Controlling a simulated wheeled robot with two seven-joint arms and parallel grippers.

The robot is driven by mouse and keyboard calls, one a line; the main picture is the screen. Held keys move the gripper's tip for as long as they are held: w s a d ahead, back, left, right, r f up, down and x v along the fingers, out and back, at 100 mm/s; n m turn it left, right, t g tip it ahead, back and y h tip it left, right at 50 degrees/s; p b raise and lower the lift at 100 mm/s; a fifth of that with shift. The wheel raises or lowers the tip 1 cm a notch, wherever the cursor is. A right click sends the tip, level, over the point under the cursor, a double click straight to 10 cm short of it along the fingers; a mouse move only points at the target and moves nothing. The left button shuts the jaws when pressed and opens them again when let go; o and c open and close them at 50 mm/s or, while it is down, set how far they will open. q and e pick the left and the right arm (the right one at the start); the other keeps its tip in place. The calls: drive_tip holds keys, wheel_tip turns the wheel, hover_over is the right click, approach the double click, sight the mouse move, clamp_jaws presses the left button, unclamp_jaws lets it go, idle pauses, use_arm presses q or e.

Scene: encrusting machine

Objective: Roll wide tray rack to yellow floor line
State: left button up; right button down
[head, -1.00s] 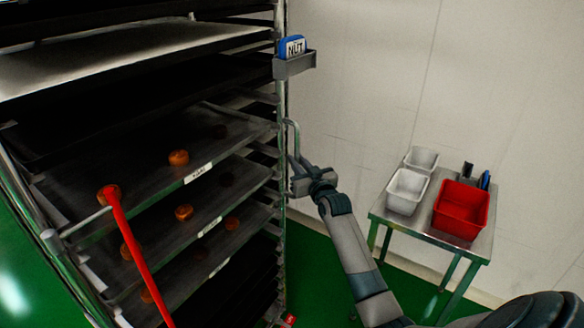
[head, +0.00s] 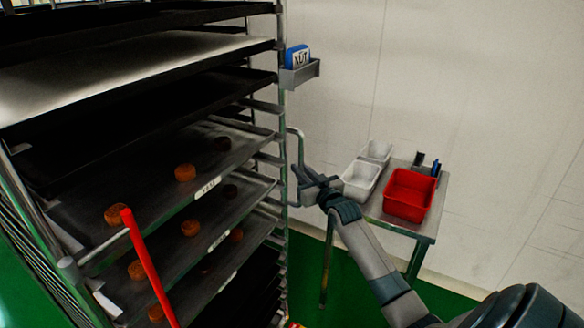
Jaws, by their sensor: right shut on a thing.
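The wide tray rack (head: 282,130) fills the left half of the head view, a tall metal frame with several dark trays, some holding round brown pieces (head: 185,172). A vertical handle (head: 299,145) stands out from its right post. My right gripper (head: 303,188) is shut on the lower part of that handle, with its arm coming from the lower right. A red bar (head: 148,268) slants across the front of the rack at lower left. My left gripper is not in view. No yellow floor line shows.
A small metal table (head: 420,229) stands right of the rack against the pale wall (head: 480,90). It bears white bins (head: 361,181) and a red bin (head: 409,195). A blue NUT card (head: 298,57) sits in a holder on the rack. Green floor (head: 300,270) shows between rack and table.

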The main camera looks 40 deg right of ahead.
drive_tip(key=s, duration=0.1)
drive_tip(key=s+d, duration=0.1)
drive_tip(key=s, duration=0.1)
drive_tip(key=s+d+r, duration=0.1)
drive_tip(key=shift+s+p, duration=0.2)
drive_tip(key=shift+p, duration=0.15)
drive_tip(key=shift+w, duration=0.3)
drive_tip(key=c, duration=1.7)
unclamp_jaws()
drive_tip(key=shift+f, duration=0.1)
drive_tip(key=shift+c, duration=0.2)
drive_tip(key=shift+s+f, duration=0.15)
drive_tip(key=shift+f, duration=0.05)
drive_tip(key=shift+s+a+f, duration=0.1)
drive_tip(key=shift+f, duration=0.05)
